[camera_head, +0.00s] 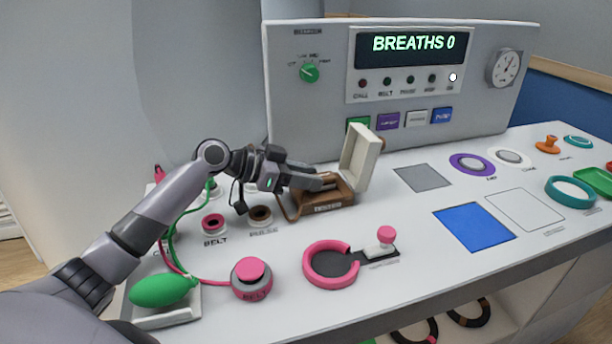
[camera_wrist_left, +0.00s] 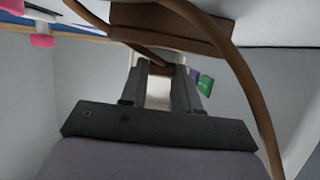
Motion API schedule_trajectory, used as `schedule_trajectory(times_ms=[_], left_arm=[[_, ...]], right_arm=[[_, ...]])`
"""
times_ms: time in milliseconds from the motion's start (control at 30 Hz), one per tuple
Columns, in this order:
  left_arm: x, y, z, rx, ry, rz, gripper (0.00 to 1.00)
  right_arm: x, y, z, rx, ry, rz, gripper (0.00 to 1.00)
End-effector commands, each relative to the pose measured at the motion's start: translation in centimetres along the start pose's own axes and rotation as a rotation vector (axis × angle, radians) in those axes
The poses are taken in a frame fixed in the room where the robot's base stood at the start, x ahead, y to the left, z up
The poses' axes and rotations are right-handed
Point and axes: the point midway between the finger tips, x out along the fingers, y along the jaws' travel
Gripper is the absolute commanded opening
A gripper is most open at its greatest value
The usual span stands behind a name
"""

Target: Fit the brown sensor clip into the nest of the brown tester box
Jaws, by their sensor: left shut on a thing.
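The brown tester box (camera_head: 330,206) sits on the white desk with its cream lid (camera_head: 357,162) raised. My left gripper (camera_head: 328,181) is low over the open box, its fingertips at the near side of the lid. It is shut on the brown sensor clip, which the fingers mostly hide; I cannot tell whether the clip is in the nest. A brown cable (camera_head: 289,208) loops down left of the box. My right gripper is not in view.
A grey console (camera_head: 300,110) reading "BREATHS 0" stands behind the box. A brown socket (camera_head: 260,214), a pink socket (camera_head: 213,223) and a pink ring (camera_head: 325,266) are nearby. A green bulb (camera_head: 162,290) lies front left. Coloured mats and rings occupy the right side.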

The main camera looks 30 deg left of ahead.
Motion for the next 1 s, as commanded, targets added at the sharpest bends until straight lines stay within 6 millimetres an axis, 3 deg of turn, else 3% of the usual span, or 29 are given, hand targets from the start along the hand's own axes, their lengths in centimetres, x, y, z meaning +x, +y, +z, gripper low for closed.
schedule_trajectory(times_ms=[267, 300, 367, 400, 800, 1000], left_arm=[[0.1, 0.0, 0.3, -0.001, -0.002, 0.001, 0.01], [0.1, 0.1, 0.3, -0.001, -0.003, 0.001, 0.38], [0.2, 0.1, 0.4, -0.002, -0.003, 0.002, 0.57], [0.2, 0.1, 0.4, -0.002, -0.004, 0.002, 0.61], [0.2, 0.1, 0.6, -0.004, -0.007, 0.004, 0.61], [-3.6, 0.0, 0.5, -0.001, -0.005, -0.002, 0.61]], right_arm=[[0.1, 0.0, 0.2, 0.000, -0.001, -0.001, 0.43], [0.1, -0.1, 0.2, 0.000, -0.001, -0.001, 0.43], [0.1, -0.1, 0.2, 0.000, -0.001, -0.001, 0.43], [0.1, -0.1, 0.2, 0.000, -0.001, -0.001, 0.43], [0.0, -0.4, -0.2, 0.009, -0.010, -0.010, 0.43], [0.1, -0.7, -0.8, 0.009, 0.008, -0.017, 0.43]])
